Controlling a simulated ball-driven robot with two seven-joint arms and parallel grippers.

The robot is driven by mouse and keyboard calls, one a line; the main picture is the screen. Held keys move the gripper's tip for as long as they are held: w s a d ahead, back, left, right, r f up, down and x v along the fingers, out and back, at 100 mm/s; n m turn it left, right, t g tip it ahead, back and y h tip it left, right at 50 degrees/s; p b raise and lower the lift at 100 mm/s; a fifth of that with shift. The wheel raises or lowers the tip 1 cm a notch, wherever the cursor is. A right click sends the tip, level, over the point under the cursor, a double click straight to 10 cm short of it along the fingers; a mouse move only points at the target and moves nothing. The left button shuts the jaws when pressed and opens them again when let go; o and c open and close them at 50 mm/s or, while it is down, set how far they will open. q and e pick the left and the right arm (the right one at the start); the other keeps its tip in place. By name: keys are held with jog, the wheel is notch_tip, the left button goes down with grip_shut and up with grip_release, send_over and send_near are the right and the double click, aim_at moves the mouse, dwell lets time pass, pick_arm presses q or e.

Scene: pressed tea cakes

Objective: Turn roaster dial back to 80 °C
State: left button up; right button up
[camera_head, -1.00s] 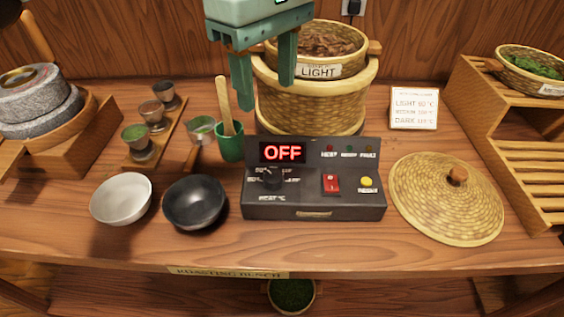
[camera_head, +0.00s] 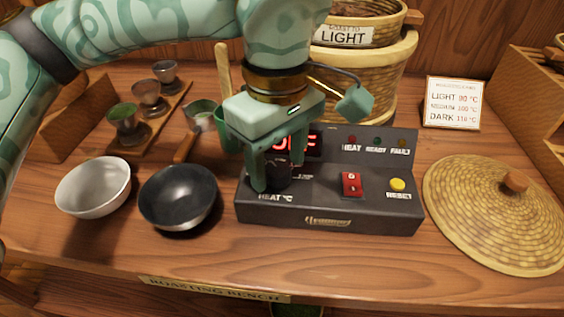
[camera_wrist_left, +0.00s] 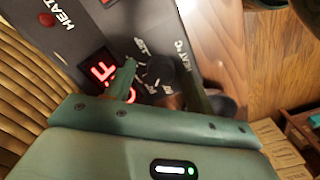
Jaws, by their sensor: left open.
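The roaster control box (camera_head: 330,190) stands on the bench. Its dial (camera_wrist_left: 158,70) is a black knob beside the HEAT °C label. In the head view the dial is mostly hidden by my left gripper (camera_head: 279,168). That gripper (camera_wrist_left: 160,84) is open and points down, with one finger on each side of the dial; I cannot tell whether either touches it. The red display (camera_wrist_left: 103,72) is partly covered by a finger, but the letters that show fit OFF. Which mark the dial points to is not clear. My right gripper is not in view.
A red switch (camera_head: 352,184) and yellow reset button (camera_head: 398,185) sit right of the dial. A black bowl (camera_head: 178,198) and white bowl (camera_head: 93,188) stand to the left. A woven lid (camera_head: 490,215) lies right. A card (camera_head: 453,103) lists LIGHT 80 °C.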

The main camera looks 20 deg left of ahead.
pick_arm(q)
jog(key=shift+f, duration=0.15)
jog(key=shift+c, duration=0.3)
jog(key=c, duration=0.9)
